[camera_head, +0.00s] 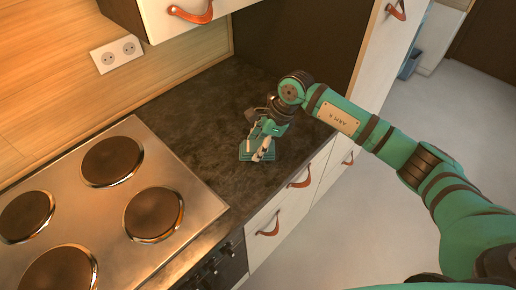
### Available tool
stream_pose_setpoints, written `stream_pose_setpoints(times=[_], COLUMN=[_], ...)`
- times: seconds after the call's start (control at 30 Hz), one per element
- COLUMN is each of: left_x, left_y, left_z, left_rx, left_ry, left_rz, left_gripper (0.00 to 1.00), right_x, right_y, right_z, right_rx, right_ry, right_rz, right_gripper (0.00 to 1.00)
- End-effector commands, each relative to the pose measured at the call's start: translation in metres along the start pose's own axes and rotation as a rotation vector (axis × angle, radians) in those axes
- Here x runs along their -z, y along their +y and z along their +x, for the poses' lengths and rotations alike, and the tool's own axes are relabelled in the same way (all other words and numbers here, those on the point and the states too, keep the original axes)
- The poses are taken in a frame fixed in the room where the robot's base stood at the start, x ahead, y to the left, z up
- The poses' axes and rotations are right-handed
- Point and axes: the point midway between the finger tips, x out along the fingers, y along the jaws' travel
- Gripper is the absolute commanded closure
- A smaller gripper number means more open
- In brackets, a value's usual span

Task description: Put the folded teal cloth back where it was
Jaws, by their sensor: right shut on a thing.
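The folded teal cloth (245,152) is a small teal piece at the dark countertop (205,125), near the counter's front edge. My right gripper (257,153) points down over it and is shut on it. The fingers and wrist cover part of the cloth. I cannot tell whether the cloth touches the counter or is held just above it. My left gripper is not in view.
A steel stove top (190,205) with several round burners lies to the left. White drawers with leather pulls (302,178) are below the counter. A wall cabinet (165,20) hangs above. A socket (117,54) is on the wooden wall. The counter around the cloth is clear.

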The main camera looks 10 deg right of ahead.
Motion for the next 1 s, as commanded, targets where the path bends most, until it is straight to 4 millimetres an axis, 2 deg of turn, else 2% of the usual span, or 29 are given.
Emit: stream_pose_setpoints(times=[0.3, 0.63, 0.67, 0.7, 0.83, 1.0], left_x=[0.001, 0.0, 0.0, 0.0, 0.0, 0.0], left_y=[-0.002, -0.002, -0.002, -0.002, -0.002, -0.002], left_z=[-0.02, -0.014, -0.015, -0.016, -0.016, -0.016], left_rx=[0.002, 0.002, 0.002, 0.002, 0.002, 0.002], left_ry=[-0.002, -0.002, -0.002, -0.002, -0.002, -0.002], left_rz=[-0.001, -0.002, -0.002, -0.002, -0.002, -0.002], left_gripper=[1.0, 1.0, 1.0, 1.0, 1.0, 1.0], right_x=[0.012, 0.015, 0.015, 0.015, 0.015, 0.015], right_y=[0.0, -0.001, -0.001, 0.0, 0.0, 0.0], right_z=[0.029, 0.035, 0.034, 0.034, 0.034, 0.034], right_rx=[-0.003, 0.0, 0.0, 0.0, 0.0, 0.0], right_ry=[-0.001, 0.0, -0.001, 0.0, 0.0, 0.0], right_rz=[0.002, 0.0, 0.0, 0.0, 0.0, 0.0], right_gripper=[0.72, 0.72, 0.44, 0.39, 0.23, 0.23])
